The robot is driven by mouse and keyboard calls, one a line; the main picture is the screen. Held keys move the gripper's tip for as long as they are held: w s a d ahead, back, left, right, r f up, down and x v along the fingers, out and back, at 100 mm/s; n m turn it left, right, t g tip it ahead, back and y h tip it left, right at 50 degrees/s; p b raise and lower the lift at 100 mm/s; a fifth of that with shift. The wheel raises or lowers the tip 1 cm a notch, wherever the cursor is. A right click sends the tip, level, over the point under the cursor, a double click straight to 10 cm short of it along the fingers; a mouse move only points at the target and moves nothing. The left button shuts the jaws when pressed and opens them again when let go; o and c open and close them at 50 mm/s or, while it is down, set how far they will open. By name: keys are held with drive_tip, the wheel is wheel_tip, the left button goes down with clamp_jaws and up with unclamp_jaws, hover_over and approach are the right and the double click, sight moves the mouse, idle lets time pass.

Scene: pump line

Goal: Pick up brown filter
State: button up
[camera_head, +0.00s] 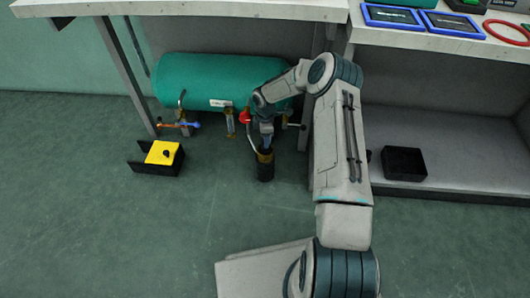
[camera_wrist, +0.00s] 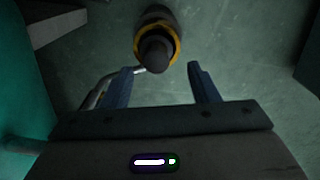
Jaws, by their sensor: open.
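A dark cylinder with a brown-yellow ring, which looks like the brown filter (camera_head: 265,170), is upright below my gripper (camera_head: 265,141) in the head view. In the wrist view the filter (camera_wrist: 155,18) shows at the top centre, with a dark rounded knob facing the camera. My gripper (camera_wrist: 160,72) is open, its two blue fingers spread to either side of the knob's line. The filter's body appears just beyond the fingertips, not clamped. Its lower end is hard to make out in the dim light.
A green tank (camera_head: 195,78) lies under the bench, with a red valve part (camera_head: 245,117) and a small brownish cylinder (camera_head: 230,122) near it. A yellow block in a black holder (camera_head: 148,168) stands left. A black box (camera_head: 403,163) sits on the right shelf. The front floor is clear.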

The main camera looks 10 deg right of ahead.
sight(265, 150)
drive_tip(key=f, duration=0.1)
drive_tip(key=f+b, duration=0.1)
drive_tip(key=f, duration=0.1)
drive_tip(key=f+b, duration=0.1)
drive_tip(key=shift+w+f, duration=0.2)
drive_tip(key=shift+w, duration=0.1)
drive_tip(key=shift+d, duration=0.1)
clamp_jaws()
drive_tip(key=shift+r, duration=0.1)
drive_tip(key=shift+r, duration=0.1)
